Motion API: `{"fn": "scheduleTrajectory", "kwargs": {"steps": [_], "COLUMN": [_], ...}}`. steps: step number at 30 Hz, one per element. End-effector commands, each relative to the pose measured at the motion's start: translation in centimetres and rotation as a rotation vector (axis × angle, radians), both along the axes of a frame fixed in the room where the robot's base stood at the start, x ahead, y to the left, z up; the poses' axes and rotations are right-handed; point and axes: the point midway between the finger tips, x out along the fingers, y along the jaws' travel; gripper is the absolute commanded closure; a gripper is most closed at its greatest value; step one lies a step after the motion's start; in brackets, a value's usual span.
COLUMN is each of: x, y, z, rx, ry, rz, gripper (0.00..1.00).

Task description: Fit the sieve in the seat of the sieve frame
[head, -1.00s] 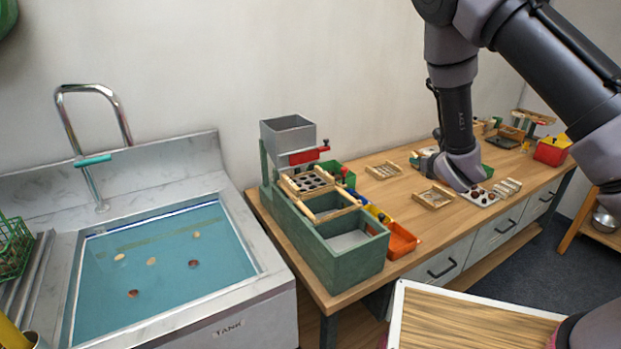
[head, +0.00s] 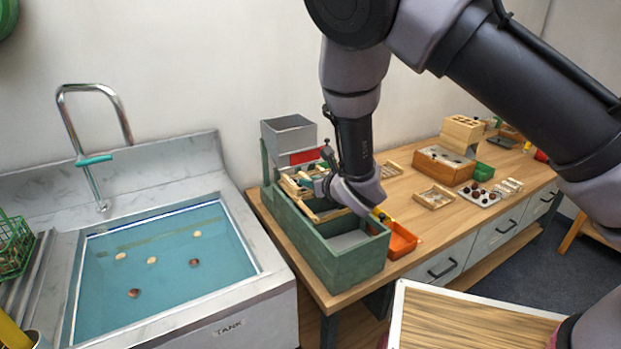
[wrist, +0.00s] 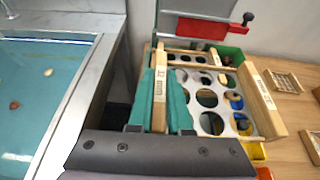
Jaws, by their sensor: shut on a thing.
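My gripper (wrist: 162,118) is shut on a wooden side bar (wrist: 159,88) of the sieve, with one teal finger on each side of the bar. The sieve's metal plate (wrist: 222,122) has large round holes and lies to the right of the fingers, with another marked wooden bar (wrist: 262,100) at its right. The green sieve frame (head: 357,262) stands on the bench. In the head view my gripper (head: 322,188) is over the middle of this frame and hides much of the seat and sieve. I cannot tell whether the sieve rests in the seat or is just above it.
A grey hopper (head: 289,137) rises at the frame's back end, with a red part (wrist: 200,28) below it. An orange bin (head: 401,241) stands right of the frame. The water tank (head: 170,255) is to the left. A chestnut tray (head: 478,195) lies farther right.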

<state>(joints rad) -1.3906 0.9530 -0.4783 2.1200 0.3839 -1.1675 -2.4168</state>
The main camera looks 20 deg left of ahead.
Motion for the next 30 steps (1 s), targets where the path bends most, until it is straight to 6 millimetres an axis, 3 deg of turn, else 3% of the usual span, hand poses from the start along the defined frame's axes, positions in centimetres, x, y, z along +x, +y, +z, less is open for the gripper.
{"fn": "scheduleTrajectory", "kwargs": {"steps": [15,30], "x": [0.1,0.1], "y": [0.0,-0.1], "z": [-4.5,-5.1], "rx": [-0.001,0.001], "ry": [-0.001,-0.001], "rz": [-0.001,-0.002], "gripper": [1.00,1.00]}}
